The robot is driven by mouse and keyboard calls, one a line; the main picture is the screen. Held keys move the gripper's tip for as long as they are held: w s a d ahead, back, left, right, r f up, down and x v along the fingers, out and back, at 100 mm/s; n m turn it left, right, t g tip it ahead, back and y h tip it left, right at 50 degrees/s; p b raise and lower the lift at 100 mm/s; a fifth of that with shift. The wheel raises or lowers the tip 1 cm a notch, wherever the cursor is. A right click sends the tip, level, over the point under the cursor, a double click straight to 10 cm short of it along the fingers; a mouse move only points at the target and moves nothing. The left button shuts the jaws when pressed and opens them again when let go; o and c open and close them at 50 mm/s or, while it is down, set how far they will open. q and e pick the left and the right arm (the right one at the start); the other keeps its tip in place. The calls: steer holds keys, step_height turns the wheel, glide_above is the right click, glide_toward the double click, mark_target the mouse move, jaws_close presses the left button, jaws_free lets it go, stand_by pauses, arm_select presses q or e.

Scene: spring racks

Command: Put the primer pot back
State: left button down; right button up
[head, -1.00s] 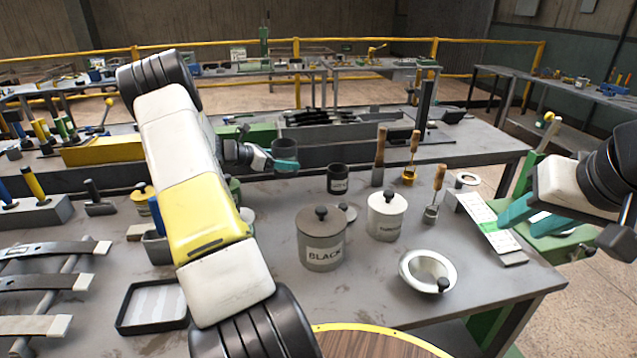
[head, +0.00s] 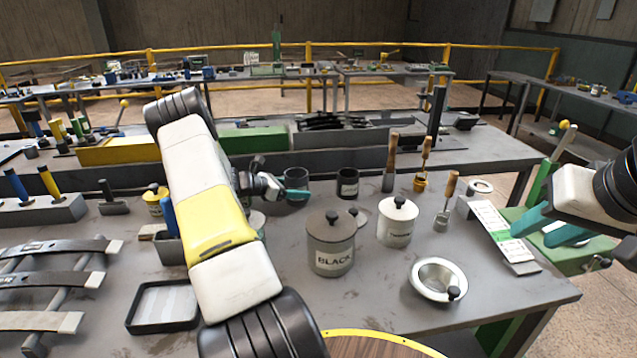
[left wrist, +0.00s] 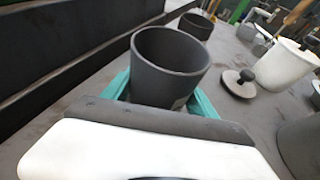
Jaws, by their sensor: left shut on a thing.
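My left gripper (head: 291,194) is shut on a dark grey open pot (head: 297,177). In the left wrist view the pot (left wrist: 165,65) stands upright with its round mouth up, and teal fingers (left wrist: 162,98) hold it from both sides. Its label is not visible, and I cannot tell whether its base touches the bench. A smaller dark pot (head: 347,183) stands to its right; it also shows in the left wrist view (left wrist: 196,26). A loose knobbed lid (left wrist: 239,83) lies on the bench. My right gripper (head: 548,226) is open and empty at the right, near a labelled board.
Brushes (head: 446,203) stand behind. A low dark rail (head: 330,150) runs behind the held pot. Spring leaves lie left.

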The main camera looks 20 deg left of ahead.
arm_select(q)
steer(key=shift+c, duration=1.2)
jaws_free()
steer(key=v, duration=1.1)
steer(key=shift+s+a+r, duration=0.15)
steer(key=shift+s+r, duration=0.05)
steer(key=shift+s, duration=0.1)
steer(key=s+d+r+m+g, duration=0.3)
steer(key=d+r+m, duration=0.45)
steer(key=d, duration=0.45)
steer(key=s+d+r+m+g, duration=0.3)
steer(key=d+r+m, duration=0.4)
steer(key=d, duration=0.4)
steer(key=s+d+r+m+y, duration=0.2)
steer(key=s+d+m, duration=0.1)
steer(key=s+m, duration=0.2)
steer(key=s+d+r+m+t+y, duration=0.1)
steer(key=s+d+r+m, duration=0.2)
steer(key=s, duration=0.6)
steer(key=s+d+r+m+y, duration=0.2)
steer(key=s+d+r+m, duration=0.1)
steer(key=s+d+m, duration=0.2)
steer(key=shift+s+m+y, duration=0.3)
steer(key=shift+s+m, duration=0.6)
steer(key=shift+m, duration=0.05)
